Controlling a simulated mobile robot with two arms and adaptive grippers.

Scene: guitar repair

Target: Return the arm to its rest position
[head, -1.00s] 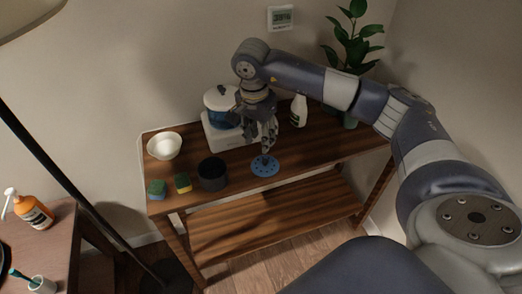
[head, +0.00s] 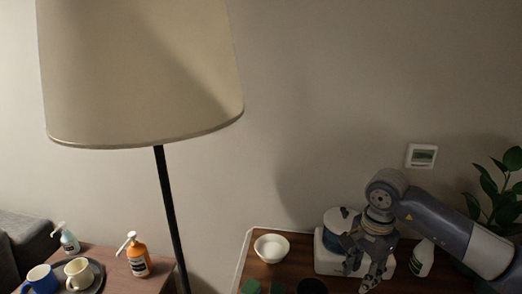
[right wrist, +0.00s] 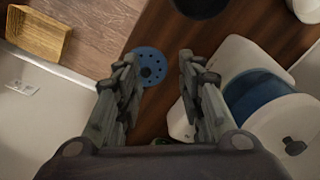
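My right gripper (head: 368,278) hangs over the wooden shelf table (head: 298,262), in front of a white device with a blue container (head: 338,228). Its arm comes in from the right. In the right wrist view my right gripper (right wrist: 159,66) has its fingers spread apart with nothing between them. A blue disc with holes (right wrist: 150,67) lies on the table below, near the left finger's tip. The disc is outside the head view. The white device (right wrist: 245,62) is close beside the right finger. My left gripper is in neither view.
A white bowl (head: 271,247), green blocks and a dark cup (head: 312,287) stand left of my gripper. A white bottle (head: 422,258) and a plant (head: 503,190) are to its right. A floor lamp (head: 140,75) and a side table with an orange bottle (head: 137,256) are further left.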

